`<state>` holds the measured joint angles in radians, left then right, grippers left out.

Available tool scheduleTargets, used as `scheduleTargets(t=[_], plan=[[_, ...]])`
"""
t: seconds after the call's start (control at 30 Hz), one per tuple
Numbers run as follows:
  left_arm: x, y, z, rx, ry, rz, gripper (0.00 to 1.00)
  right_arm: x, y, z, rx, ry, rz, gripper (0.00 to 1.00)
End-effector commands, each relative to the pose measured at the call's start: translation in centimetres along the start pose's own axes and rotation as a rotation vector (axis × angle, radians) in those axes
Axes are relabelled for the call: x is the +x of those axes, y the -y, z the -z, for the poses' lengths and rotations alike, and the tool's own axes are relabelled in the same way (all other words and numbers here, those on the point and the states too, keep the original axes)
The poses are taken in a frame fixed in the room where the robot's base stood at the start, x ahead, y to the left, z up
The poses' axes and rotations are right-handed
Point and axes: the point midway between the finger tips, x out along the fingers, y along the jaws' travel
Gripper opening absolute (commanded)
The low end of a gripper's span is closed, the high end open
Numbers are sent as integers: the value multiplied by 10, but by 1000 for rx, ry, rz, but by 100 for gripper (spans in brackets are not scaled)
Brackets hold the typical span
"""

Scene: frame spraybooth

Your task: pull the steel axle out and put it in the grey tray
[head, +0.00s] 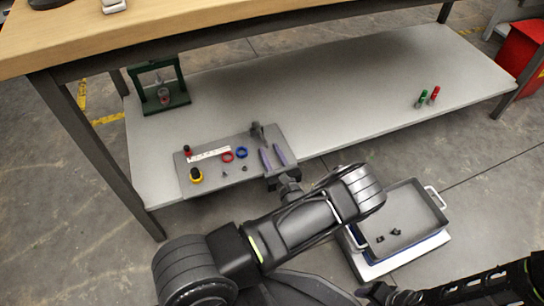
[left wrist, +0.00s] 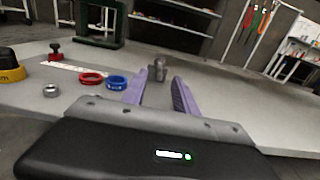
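A small grey metal piece (left wrist: 158,68), probably the steel axle in its holder, stands upright at the far edge of a grey mat. It also shows in the head view (head: 257,131). I cannot make out where axle and holder meet. My left gripper (head: 271,152) is open, its two purple fingers apart and pointing at this piece. In the left wrist view the gap between the fingers (left wrist: 158,84) is empty, with the piece just beyond it. The grey tray (head: 416,212) is at the lower right, with a few small dark parts inside. My right gripper (head: 388,293) is partly seen at the bottom edge.
The grey mat (head: 212,172) holds a red ring (head: 227,156), a blue ring (head: 242,153), a yellow-and-black piece (head: 196,175) and a white strip. A green frame (head: 178,95) stands behind. The wooden tabletop (head: 130,28) overhangs the shelf. The shelf's middle is clear.

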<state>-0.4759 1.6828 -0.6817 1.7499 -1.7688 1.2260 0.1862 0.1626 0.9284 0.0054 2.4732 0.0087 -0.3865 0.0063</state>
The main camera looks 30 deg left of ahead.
Motion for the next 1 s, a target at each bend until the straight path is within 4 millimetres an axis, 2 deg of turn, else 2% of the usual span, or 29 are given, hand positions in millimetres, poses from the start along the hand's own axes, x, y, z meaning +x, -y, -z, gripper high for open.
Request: scheduleTargets(t=[0.2, 0.4, 0.77, 1.0], plan=[[33, -1, 3, -1, 0, -3, 35, 13, -4, 1, 1, -5, 0, 36], [57, -1, 2, -1, 0, -2, 35, 21, -6, 2, 1, -9, 0, 36], [63, -1, 0, 0, -1, -1, 35, 21, -6, 2, 1, -11, 0, 36], [63, -1, 1, 0, -1, -1, 17, 21, -6, 2, 1, -11, 0, 36]])
